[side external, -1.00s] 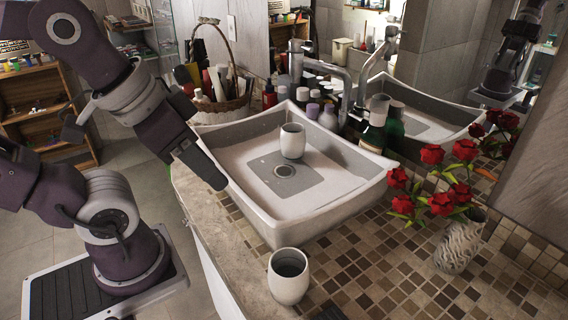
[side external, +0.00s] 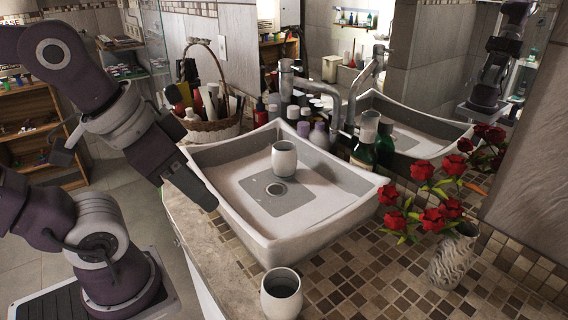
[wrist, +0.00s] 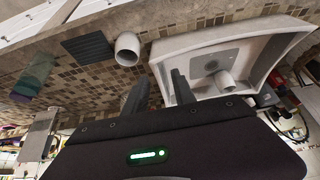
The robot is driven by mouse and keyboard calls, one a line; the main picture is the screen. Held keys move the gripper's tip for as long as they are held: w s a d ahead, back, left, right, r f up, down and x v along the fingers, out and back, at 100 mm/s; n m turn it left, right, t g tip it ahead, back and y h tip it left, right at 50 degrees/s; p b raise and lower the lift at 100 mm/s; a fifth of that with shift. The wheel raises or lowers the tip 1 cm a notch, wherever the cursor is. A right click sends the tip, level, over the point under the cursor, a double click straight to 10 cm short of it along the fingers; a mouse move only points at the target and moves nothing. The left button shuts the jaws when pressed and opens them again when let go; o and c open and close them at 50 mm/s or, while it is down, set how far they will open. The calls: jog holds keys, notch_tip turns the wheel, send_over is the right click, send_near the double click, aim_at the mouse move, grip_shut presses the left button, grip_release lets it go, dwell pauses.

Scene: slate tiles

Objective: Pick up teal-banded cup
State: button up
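Two white cups are in view, and I cannot make out a teal band on either. One cup (side external: 284,158) stands upright inside the sink, near the drain; it also shows in the wrist view (wrist: 225,82). The other cup (side external: 281,296) stands upright on the counter in front of the sink, and its open mouth shows in the wrist view (wrist: 127,46). My gripper (side external: 208,203) is above the counter by the sink's left edge, apart from both cups. In the wrist view its two fingers (wrist: 159,78) are spread with nothing between them.
The white sink (side external: 240,219) has raised walls around its cup. Bottles (side external: 363,153) and a faucet (side external: 357,92) stand behind it. A vase (side external: 453,256) with red flowers is at the right, a basket (side external: 207,131) at the back left. A dark ridged slab (wrist: 88,47) lies beside the counter cup.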

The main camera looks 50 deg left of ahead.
jog(key=o, duration=1.3)
jog(key=t+y, duration=0.2)
jog(key=t, duration=0.4)
send_over(274, 161)
jog(key=w+d, duration=0.1)
jog(key=d, duration=0.1)
jog(key=shift+m, duration=0.3)
jog(key=f, duration=1.1)
jog(key=shift+d+f, duration=0.2)
jog(key=shift+f, duration=0.15)
jog(key=shift+t+h, duration=0.7)
jog(key=shift+t, duration=0.1)
jog(key=f, duration=0.2)
jog(key=a+f, duration=0.1)
jog(key=f, duration=0.1)
jog(key=a+f, duration=0.1)
jog(key=f, duration=0.2)
jog(key=shift+w+a, duration=0.15)
jog(key=shift+w, duration=0.05)
jog(key=shift+f, duration=0.35)
jog(key=shift+x, duration=2.4)
